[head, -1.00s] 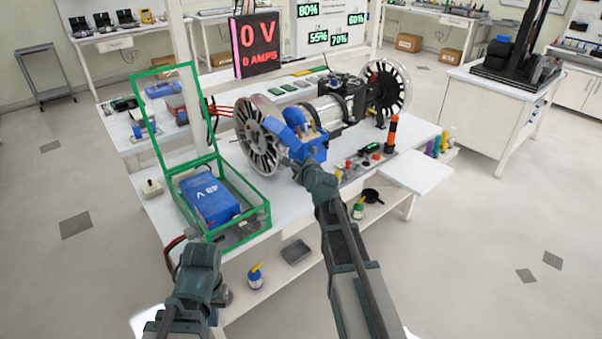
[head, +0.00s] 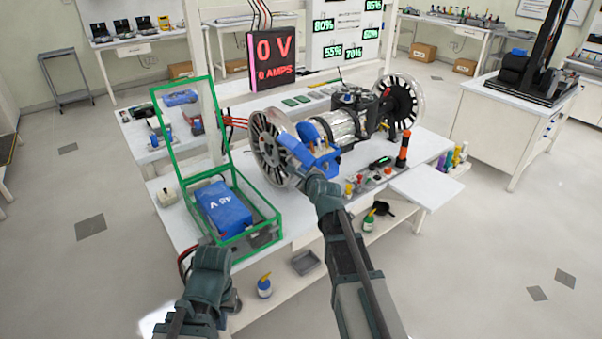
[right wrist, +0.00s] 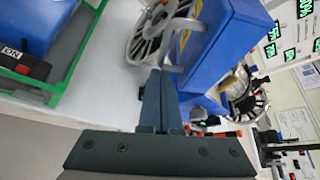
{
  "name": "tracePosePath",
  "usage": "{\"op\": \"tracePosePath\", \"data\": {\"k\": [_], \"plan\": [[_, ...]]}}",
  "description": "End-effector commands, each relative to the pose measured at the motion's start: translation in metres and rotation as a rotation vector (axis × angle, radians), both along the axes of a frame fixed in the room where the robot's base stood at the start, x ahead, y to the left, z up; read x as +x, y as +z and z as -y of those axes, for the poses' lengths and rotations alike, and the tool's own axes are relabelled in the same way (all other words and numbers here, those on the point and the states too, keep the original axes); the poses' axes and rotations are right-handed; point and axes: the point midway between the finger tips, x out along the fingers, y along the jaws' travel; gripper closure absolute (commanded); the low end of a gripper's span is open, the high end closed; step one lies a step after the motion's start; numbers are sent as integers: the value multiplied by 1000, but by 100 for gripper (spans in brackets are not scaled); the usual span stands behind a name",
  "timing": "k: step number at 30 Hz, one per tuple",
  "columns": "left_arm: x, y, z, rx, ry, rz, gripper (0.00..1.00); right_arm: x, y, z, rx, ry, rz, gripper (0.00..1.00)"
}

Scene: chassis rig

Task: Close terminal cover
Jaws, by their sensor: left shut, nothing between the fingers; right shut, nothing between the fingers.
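The terminal cover (head: 152,97) is a clear lid with a green frame. It stands open, nearly upright, at the back of a green-framed clear box (head: 279,222). Inside the box lies a blue battery (head: 222,207) marked 48 V. My left gripper (head: 212,262) is at the near front of the box, below its front edge; its fingers are hard to make out. My right gripper is right of the box; in the right wrist view its fingers (right wrist: 160,95) are together and empty. There the box's green edge (right wrist: 80,62) shows at the left, apart from the fingers.
A spoked wheel (head: 268,150) and a blue housing (head: 320,160) stand right of the box, close to my right gripper. A red display (head: 272,58) reads 0 V. A red-black post (head: 403,148) stands on the bench. The floor left of the bench is clear.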

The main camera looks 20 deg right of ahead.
Motion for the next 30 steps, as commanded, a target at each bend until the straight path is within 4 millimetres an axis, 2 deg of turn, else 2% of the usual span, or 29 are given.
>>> {"op": "tracePosePath", "data": {"k": [11, 17, 30], "plan": [[0, 12, 0, 0, 0, 0, 100, 0, 7, 0, 65, -1, -23, 100], [0, 27, 0, 0, 0, 0, 100, 0, 16, 0, 154, -1, -57, 100], [0, 69, 0, 0, 0, 0, 100, 3, 45, 4, 532, -1, -192, 100]]}}
